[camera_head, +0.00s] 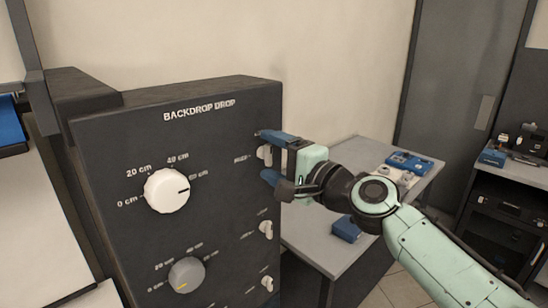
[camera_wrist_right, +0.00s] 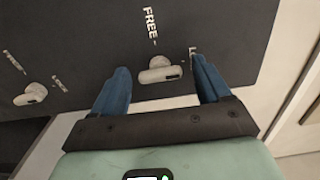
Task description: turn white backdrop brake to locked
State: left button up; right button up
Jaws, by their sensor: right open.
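The dark panel (camera_head: 225,125) reads "BACKDROP DROP". A white dial (camera_head: 167,191) sits on its left side. The small pale brake knob (camera_head: 265,155) to the upper right of that dial is the top one of a column. My right gripper (camera_head: 268,157) is open, with its blue fingers either side of this knob. In the right wrist view the knob (camera_wrist_right: 158,74) lies between the open fingers, apart from both. "FREE" is printed above it. A second label by the right finger is mostly hidden. The knob's bar lies roughly sideways. My left gripper is not in view.
A grey dial (camera_head: 187,275) and two lower small knobs, a middle one (camera_head: 266,229) and a bottom one (camera_head: 267,283), are on the same panel. A grey table (camera_head: 325,245) with blue items stands behind and right of the panel.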

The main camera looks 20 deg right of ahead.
pick_arm(q)
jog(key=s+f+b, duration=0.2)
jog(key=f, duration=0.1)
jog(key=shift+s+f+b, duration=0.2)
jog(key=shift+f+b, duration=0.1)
jog(key=shift+b, duration=0.1)
pick_arm(e)
jog(key=v, duration=1.3)
jog(key=shift+d, duration=0.15)
jog(key=shift+s, duration=0.15)
